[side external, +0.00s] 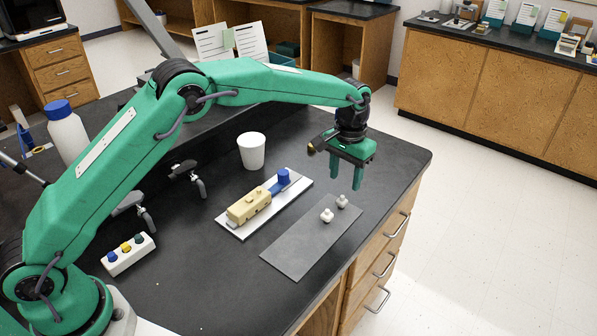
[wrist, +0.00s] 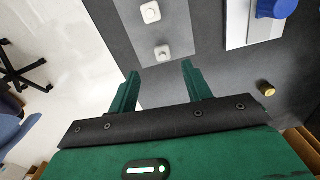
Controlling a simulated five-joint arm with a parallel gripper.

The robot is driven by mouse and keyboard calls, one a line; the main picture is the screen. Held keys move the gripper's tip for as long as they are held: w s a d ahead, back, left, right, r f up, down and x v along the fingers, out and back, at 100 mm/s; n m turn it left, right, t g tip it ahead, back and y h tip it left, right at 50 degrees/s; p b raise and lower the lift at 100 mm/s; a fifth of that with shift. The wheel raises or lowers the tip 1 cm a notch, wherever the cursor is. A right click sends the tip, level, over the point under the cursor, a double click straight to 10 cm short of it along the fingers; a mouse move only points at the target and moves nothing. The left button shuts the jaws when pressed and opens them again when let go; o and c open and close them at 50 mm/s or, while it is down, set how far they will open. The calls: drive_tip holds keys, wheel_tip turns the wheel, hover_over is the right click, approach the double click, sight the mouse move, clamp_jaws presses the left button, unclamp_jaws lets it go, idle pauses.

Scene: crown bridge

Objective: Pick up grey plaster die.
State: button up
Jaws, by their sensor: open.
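Two small pale dies stand on a grey mat (side external: 298,243). The one nearer my gripper looks the greyer, so I take it as the grey plaster die (side external: 342,201); in the wrist view the grey plaster die (wrist: 162,52) shows just ahead of the gap between my fingers. The other, whiter die (side external: 327,215) stands beside it, apart, and is farther out in the wrist view (wrist: 150,12). My gripper (side external: 346,181) points down, open and empty, above the worktop near the mat's far end. Its two fingers also show in the wrist view (wrist: 160,70), touching neither die.
A white board (side external: 232,226) holds a tan dental model (side external: 249,205) and a blue piece (side external: 283,178). A white cup (side external: 251,151) and a button box (side external: 128,254) stand on the dark worktop (side external: 205,285). The worktop's edge lies close to the mat's right side.

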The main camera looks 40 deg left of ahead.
sight(342, 197)
drive_tip(key=shift+a+f, duration=0.15)
drive_tip(key=shift+f, duration=1.8)
drive_tip(key=shift+a+f, duration=0.1)
drive_tip(key=shift+f, duration=1.8)
drive_tip(key=c, duration=1.1)
drive_tip(key=shift+o, duration=0.2)
drive_tip(key=shift+r, duration=0.2)
drive_tip(key=shift+r, duration=0.6)
drive_tip(key=r, duration=0.3)
drive_tip(key=shift+s+d, duration=0.3)
drive_tip(key=shift+d, duration=0.05)
drive_tip(key=s+d+r, duration=0.6)
drive_tip(key=s+d, duration=0.1)
drive_tip(key=s, duration=0.1)
drive_tip(key=shift+d+r, duration=0.15)
drive_tip(key=shift+r, duration=0.1)
